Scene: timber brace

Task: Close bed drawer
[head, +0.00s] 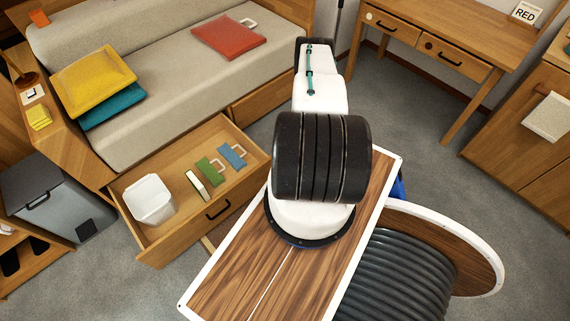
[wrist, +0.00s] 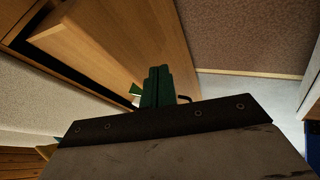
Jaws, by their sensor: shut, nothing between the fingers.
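The bed drawer (head: 160,250) is pulled out from under the bed in the head view. A dark handle (head: 217,209) is on its front. Inside are a white bin, a pale book, and a green and a blue item with light handles. My gripper (wrist: 158,78) shows in the wrist view as green fingers, shut and empty. A wooden panel (wrist: 125,42) lies beyond the fingertips, with part of a dark handle beside them. I cannot tell whether this panel is the bed drawer or whether the fingers touch it. The head view does not clearly show my gripper.
The bed's grey mattress (head: 165,85) carries yellow, teal and red cushions. A second, shut drawer (head: 262,100) is beside the open one. A grey bin (head: 50,190) stands at left, a desk (head: 440,40) at upper right. Grey carpet (head: 410,110) is clear between bed and desk.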

